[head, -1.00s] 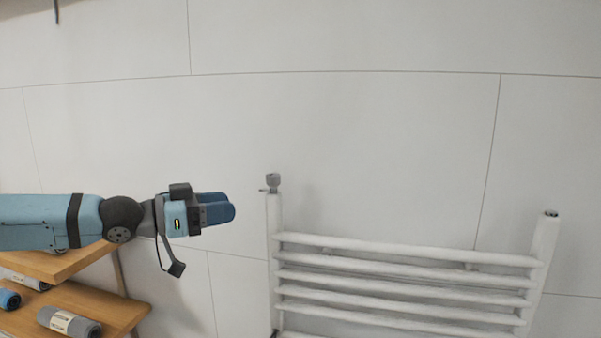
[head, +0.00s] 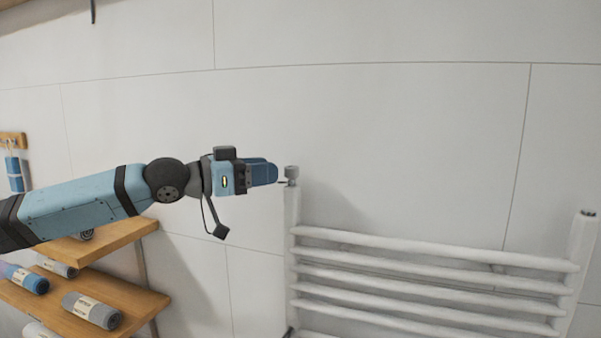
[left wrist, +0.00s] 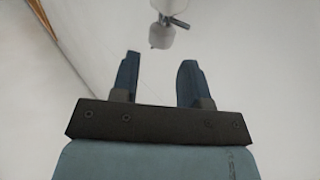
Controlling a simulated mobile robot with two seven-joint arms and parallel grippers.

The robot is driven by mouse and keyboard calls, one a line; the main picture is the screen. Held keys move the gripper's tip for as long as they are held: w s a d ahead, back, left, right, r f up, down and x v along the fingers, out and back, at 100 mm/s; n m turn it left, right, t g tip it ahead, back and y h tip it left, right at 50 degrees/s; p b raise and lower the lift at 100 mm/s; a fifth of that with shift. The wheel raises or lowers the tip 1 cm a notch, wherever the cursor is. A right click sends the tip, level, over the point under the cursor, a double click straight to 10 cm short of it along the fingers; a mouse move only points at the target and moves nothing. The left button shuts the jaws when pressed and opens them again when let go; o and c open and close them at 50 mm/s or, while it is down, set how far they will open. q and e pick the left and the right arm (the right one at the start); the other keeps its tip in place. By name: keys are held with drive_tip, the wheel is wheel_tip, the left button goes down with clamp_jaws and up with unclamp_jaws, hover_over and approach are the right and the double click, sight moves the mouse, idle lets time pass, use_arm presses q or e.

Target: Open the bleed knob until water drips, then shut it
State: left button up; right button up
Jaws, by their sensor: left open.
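The bleed knob (head: 291,171) is a small grey cap on top of the left upright of a white towel radiator (head: 292,215). A short thin spout sticks out at its left. In the left wrist view the knob (left wrist: 168,6) shows at the top edge, partly cut off, with the spout below it. My left gripper (head: 270,173) is level with the knob and just left of it. Its two blue fingers (left wrist: 158,70) are open and empty, and the knob lies beyond their tips. I see no water. My right gripper is not in view.
Wooden shelves (head: 95,245) with rolled towels (head: 92,310) stand at the lower left, below my left arm. A blue rolled item (head: 15,174) hangs at the far left. The tiled wall behind is bare, and the space above the radiator is clear.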

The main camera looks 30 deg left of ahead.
sight(301, 184)
use_arm(q)
drive_tip(key=p+x, duration=0.1)
drive_tip(key=x, duration=0.7)
drive_tip(key=shift+s+p, duration=0.1)
drive_tip(key=shift+p, duration=0.2)
drive_tip(key=c, duration=0.6)
